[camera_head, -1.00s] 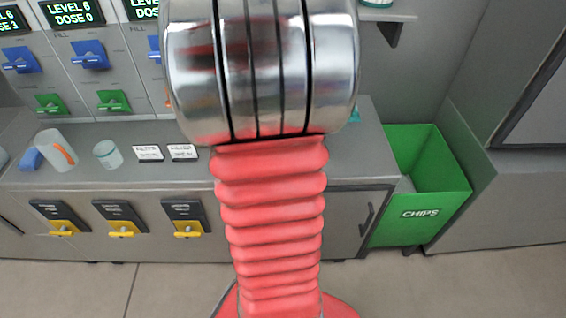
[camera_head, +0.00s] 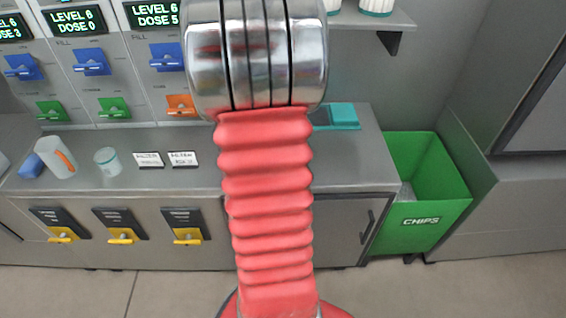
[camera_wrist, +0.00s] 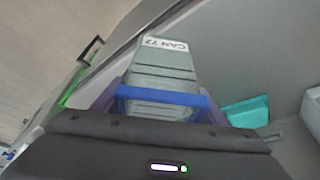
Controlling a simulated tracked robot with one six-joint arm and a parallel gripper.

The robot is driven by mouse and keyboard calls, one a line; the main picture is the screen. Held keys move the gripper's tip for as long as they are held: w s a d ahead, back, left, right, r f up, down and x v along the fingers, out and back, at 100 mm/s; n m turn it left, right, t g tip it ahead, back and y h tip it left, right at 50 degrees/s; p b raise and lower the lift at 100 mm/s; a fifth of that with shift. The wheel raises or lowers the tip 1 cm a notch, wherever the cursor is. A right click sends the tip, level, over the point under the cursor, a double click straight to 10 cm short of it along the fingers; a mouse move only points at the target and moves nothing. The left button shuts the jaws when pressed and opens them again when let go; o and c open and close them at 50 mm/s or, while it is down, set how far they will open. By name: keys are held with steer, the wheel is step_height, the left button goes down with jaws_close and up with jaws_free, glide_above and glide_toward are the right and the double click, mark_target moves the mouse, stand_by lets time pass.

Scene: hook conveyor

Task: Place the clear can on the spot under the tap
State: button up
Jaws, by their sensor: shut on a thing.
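My gripper (camera_wrist: 160,108) shows in the wrist view, its purple fingers on both sides of a clear grey-green can (camera_wrist: 153,62) labelled "CAN 77". It is shut on the can, and a blue band crosses the can's near part. In the head view the gripper and this can are hidden behind my red arm. The dispenser wall has blue levers (camera_head: 92,62) marked "FILL" under lit displays (camera_head: 75,19). I cannot tell which part is the tap, and the spot under it is not clearly seen.
The grey counter (camera_head: 85,188) holds a tilted white cup (camera_head: 54,158) with an orange mark, a small clear cup (camera_head: 108,161), two label plates (camera_head: 150,160) and a teal box (camera_head: 342,116). A green "CHIPS" bin (camera_head: 422,222) stands right. A shelf (camera_head: 392,20) hangs above.

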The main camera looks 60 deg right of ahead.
steer(key=shift+f, duration=0.25)
steer(key=shift+f, duration=0.1)
steer(key=o, duration=1.1)
steer(key=shift+o, duration=0.2)
steer(key=v, duration=1.2)
